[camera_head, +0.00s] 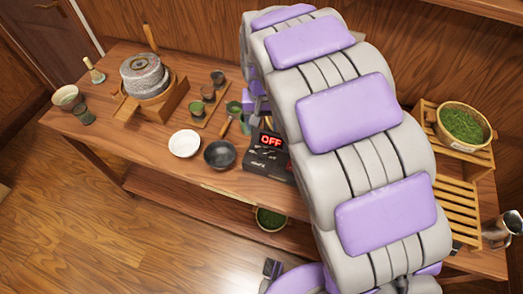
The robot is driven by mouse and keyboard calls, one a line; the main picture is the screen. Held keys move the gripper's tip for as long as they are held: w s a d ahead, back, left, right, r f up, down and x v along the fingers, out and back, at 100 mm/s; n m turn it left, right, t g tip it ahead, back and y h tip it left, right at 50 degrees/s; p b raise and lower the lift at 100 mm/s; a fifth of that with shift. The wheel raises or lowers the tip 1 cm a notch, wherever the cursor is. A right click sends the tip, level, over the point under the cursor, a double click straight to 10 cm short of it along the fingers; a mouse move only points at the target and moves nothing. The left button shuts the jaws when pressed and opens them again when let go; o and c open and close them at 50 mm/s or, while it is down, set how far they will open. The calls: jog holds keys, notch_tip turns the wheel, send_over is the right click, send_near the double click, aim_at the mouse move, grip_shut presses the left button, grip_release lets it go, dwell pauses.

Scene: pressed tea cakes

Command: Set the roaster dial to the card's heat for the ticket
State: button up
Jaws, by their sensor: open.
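The roaster (262,163) is a dark box near the middle of the table, with a lit red display (271,140) reading OFF. My large grey and purple arm crosses in front of its right side. I cannot make out the dial. No card or ticket can be identified or read; my arm covers much of the table. My gripper (254,101) shows only partly at the left edge of my arm, behind the roaster and above the table. It is open, and I see nothing held in it.
A stone mill (144,77) stands at the left, near a whisk (95,72) and cups. A white bowl (184,143) and a black bowl (219,154) sit left of the roaster. A basket of green leaves (462,125) and a slatted wooden rack (458,208) are right of my arm.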

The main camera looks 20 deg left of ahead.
aim_at(261, 153)
notch_tip(261, 153, down, 14)
jog(key=b, duration=0.3)
jog(key=shift+f, duration=0.15)
jog(key=shift+a, duration=0.1)
jog(key=c, duration=1)
